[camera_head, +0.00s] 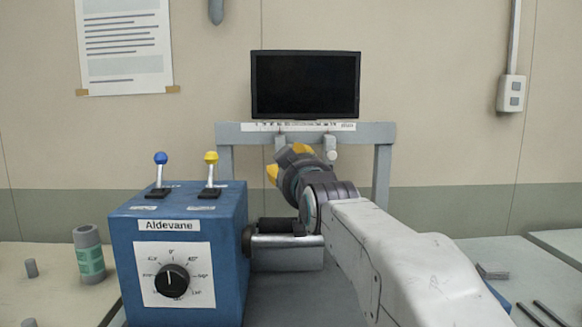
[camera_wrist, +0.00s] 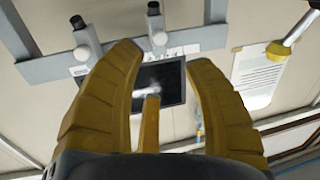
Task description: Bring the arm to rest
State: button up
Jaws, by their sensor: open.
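My arm (camera_head: 400,255) reaches in from the lower right of the head view, over the middle of the machine. My gripper (camera_head: 287,160) points up and left, in front of the grey frame (camera_head: 225,148) below the dark screen (camera_head: 305,84). In the wrist view my gripper (camera_wrist: 164,56) has its yellow fingers spread apart with nothing between them. The frame (camera_wrist: 205,38) with two white-ended pegs and the tilted screen (camera_wrist: 172,82) show beyond the fingers. My gripper hides part of the frame and its pegs in the head view.
A blue box (camera_head: 125,250) marked Aldevane stands left of my gripper. It carries a blue-knobbed lever (camera_head: 160,172), a yellow-knobbed lever (camera_head: 211,172) and a black dial (camera_head: 172,281). A metal roller (camera_head: 288,241) lies below my gripper. A grey-green cylinder (camera_head: 88,255) stands at the left.

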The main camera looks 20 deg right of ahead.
jog(key=shift+a, duration=0.1)
dwell(0.3)
jog(key=s+a+f+g+y+p, duration=0.1)
jog(key=s+a+f+g+p, duration=0.2)
jog(key=s+p, duration=0.5)
jog(key=s+a+f+g+y+p, duration=0.1)
jog(key=s+a+f+g+p, duration=0.2)
jog(key=s+g+p, duration=0.3)
jog(key=s+a+f+g+y+p, duration=0.2)
jog(key=s+a+f+g+p, duration=0.1)
jog(key=s+p, duration=0.9)
jog(key=s+a+g, duration=0.1)
jog(key=s+g, duration=0.1)
jog(key=s, duration=0.3)
jog(key=shift+s+a+f+n, duration=0.25)
jog(key=shift+s+a+n, duration=0.15)
